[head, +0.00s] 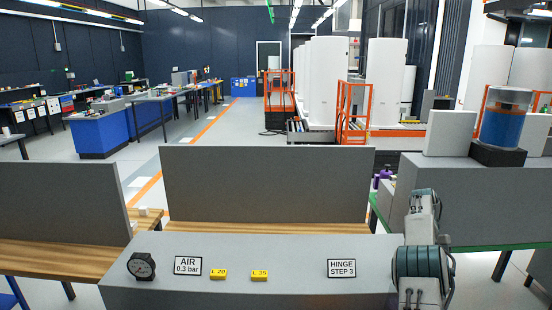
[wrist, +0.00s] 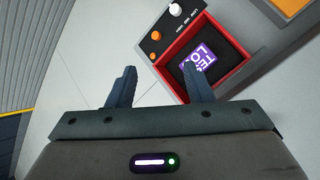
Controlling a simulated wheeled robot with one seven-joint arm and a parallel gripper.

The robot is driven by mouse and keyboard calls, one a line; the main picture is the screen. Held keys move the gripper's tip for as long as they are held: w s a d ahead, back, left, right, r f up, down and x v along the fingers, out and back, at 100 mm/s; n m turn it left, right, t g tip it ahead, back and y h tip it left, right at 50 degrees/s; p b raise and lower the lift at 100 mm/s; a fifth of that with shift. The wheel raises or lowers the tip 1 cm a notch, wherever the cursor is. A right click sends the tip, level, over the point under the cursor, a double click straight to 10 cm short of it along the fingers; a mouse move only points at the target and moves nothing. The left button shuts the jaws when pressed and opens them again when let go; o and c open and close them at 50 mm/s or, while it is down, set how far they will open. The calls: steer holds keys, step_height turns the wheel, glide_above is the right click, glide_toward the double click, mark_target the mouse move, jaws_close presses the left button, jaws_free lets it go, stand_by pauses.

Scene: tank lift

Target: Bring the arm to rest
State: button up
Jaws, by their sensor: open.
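My gripper (wrist: 158,82) is open in the wrist view, its two dark fingers apart with nothing between them. A red-rimmed tray (wrist: 173,69) with a dark inside lies behind the right finger; a purple piece with white letters (wrist: 196,57) is in it, partly hidden by the fingertip. I cannot tell whether the finger touches it. In the head view, part of my arm (head: 422,255) is upright at the lower right, beside the end of a grey panel; my gripper cannot be made out there.
The grey panel (head: 235,297) in front carries a gauge (head: 141,266) and labels. A blue-filled clear cylinder (head: 502,128) stands on a black base at right. Orange (wrist: 156,35) and white (wrist: 174,10) knobs sit beside the tray. Open floor (head: 235,122) stretches behind the wood-topped benches.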

steer(key=s+a+r+n+t+b, duration=0.2)
steer(key=s+a+r+n+t, duration=0.35)
steer(key=a+r, duration=0.85)
steer(key=s+a+f+n+t+b, duration=0.1)
steer(key=s+a+f+n+t, duration=0.1)
steer(key=s+a, duration=0.5)
steer(key=s+a+f+n+t+b, duration=0.1)
steer(key=s+a+f+t, duration=0.3)
steer(key=s+a, duration=0.4)
steer(key=s+f, duration=0.1)
steer(key=s, duration=0.6)
steer(key=shift+s+n+b, duration=0.3)
steer(key=shift+s+n, duration=0.05)
steer(key=shift+f, duration=0.1)
steer(key=shift+c, duration=1.2)
steer(key=shift+a, duration=0.1)
